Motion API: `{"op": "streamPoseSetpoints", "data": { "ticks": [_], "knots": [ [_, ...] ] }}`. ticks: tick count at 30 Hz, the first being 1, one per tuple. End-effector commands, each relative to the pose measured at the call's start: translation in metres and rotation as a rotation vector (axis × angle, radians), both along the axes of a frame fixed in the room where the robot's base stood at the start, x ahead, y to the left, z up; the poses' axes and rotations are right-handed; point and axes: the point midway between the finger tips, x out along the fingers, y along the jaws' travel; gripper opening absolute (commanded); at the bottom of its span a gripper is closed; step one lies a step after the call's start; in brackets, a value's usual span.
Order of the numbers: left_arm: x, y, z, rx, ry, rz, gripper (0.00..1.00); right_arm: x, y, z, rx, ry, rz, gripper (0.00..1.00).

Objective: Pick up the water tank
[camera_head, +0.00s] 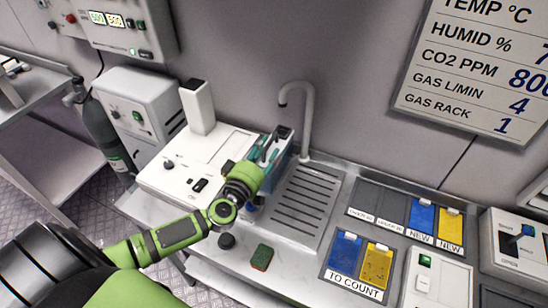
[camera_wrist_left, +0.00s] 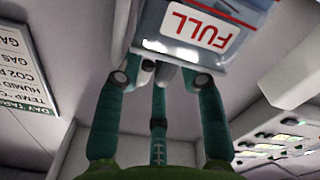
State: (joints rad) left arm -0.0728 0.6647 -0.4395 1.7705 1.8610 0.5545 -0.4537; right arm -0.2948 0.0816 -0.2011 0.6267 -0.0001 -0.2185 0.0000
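The water tank is a pale blue-grey box with a white label reading FULL in red; it fills the top of the left wrist view (camera_wrist_left: 240,12), upside down there. In the head view the tank (camera_head: 284,157) stands between the white machine and the drain tray, partly hidden by my gripper. My left gripper (camera_head: 265,150) is at the tank's near left side. In the left wrist view its teal fingers (camera_wrist_left: 158,75) reach up to the tank's edge, with the tips at or very near it. Whether they press on it is unclear. My right gripper is out of view.
A white machine (camera_head: 160,180) stands left of the tank, with a curved tap (camera_head: 307,120) behind and a slatted drain tray (camera_head: 302,205) to the right. A green-brown sponge (camera_head: 262,257) and a dark knob (camera_head: 226,241) are in front.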

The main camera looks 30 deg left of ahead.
Motion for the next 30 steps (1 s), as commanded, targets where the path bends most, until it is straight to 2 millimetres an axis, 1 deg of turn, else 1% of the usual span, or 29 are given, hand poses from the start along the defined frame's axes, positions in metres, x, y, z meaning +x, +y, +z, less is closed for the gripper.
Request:
{"op": "streamPoseSetpoints", "data": {
  "ticks": [1, 2, 7, 10, 16, 17, 18, 19, 24, 25, 30],
  "knots": [
    [0.01, 0.001, 0.002, 0.0, -0.005, 0.002, 0.39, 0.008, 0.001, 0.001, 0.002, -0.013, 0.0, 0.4],
    [0.014, 0.002, 0.001, 0.001, -0.003, 0.002, 0.39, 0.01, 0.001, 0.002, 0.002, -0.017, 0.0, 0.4],
    [0.035, 0.003, 0.0, -0.001, -0.003, 0.001, 0.39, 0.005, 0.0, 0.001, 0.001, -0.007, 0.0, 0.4],
    [0.039, 0.003, -0.001, -0.001, -0.001, -0.001, 0.39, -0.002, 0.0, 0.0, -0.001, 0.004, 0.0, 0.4],
    [0.039, 0.003, -0.001, -0.001, -0.001, -0.001, 0.39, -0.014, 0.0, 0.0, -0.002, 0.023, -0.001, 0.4],
    [0.039, 0.003, -0.001, -0.001, -0.001, -0.001, 0.27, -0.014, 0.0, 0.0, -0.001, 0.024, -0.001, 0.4],
    [0.039, 0.003, -0.001, -0.001, -0.001, -0.001, 0.11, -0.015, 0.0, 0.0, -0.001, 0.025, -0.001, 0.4],
    [0.039, 0.003, -0.001, -0.001, -0.001, -0.001, 0.0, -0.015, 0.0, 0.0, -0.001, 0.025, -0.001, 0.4],
    [0.039, 0.003, -0.001, -0.001, -0.001, -0.001, 0.0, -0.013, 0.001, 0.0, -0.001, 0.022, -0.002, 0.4],
    [0.04, 0.003, 0.004, 0.001, -0.011, 0.001, 0.0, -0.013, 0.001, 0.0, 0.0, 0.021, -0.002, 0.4],
    [0.04, 0.004, 0.004, 0.001, -0.01, 0.002, 0.0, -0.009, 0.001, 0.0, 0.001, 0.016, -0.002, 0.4]
  ]
}}
